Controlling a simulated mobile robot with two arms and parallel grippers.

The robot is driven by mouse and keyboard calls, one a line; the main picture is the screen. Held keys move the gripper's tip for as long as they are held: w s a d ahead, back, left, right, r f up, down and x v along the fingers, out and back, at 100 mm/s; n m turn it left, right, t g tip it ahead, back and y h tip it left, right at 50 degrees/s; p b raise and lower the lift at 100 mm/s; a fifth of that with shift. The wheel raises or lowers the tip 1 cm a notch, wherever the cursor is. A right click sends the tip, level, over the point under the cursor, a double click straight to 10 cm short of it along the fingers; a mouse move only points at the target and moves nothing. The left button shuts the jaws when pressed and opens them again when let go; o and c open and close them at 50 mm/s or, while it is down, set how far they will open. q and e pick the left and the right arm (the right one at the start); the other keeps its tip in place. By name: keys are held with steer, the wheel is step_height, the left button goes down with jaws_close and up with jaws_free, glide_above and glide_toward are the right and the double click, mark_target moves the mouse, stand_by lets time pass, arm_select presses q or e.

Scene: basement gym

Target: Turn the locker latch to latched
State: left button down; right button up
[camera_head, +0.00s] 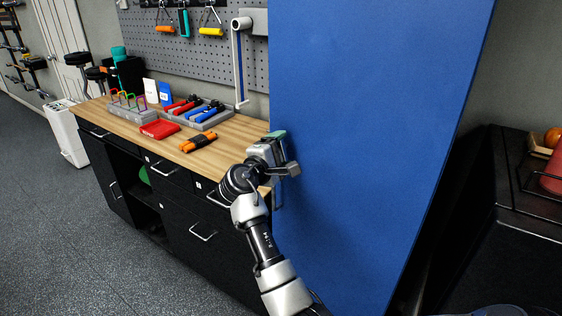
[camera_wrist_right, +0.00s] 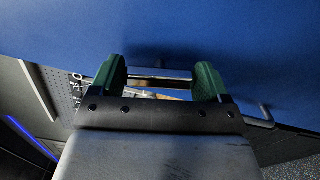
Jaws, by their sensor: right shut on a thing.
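The blue locker door (camera_head: 370,130) stands as a tall flat panel in the middle of the head view. It also fills the top of the wrist view (camera_wrist_right: 230,35). My right gripper (camera_head: 281,150) is at the door's left edge, near worktop height. In the wrist view its two green fingertips (camera_wrist_right: 160,80) are at either end of a short metal bar, the latch (camera_wrist_right: 160,74), and the gripper is shut on it. The latch bar lies about level across that view. In the head view the gripper mostly hides the latch. My left gripper is not in view.
A wooden workbench (camera_head: 222,142) with black drawers stands left of the door. It holds a red tray (camera_head: 160,129), orange grips (camera_head: 198,142) and grey organizers. A pegboard (camera_head: 180,50) hangs behind. A dark rack (camera_head: 530,185) stands at right. The floor (camera_head: 75,240) at left is clear.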

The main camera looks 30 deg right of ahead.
steer(key=shift+f+m+b, duration=0.1)
steer(key=shift+m+b, duration=0.95)
steer(key=shift+m, duration=0.15)
steer(key=shift+m+b, duration=0.3)
steer(key=shift+m, duration=0.1)
steer(key=o, duration=0.9)
steer(key=shift+d, duration=0.1)
steer(key=shift+s+a, duration=0.1)
steer(key=shift+a, duration=0.4)
steer(key=b+v, duration=0.2)
steer(key=v, duration=0.7)
steer(key=shift+s+a, duration=0.25)
steer(key=shift+a, duration=0.1)
steer(key=shift+w, duration=0.1)
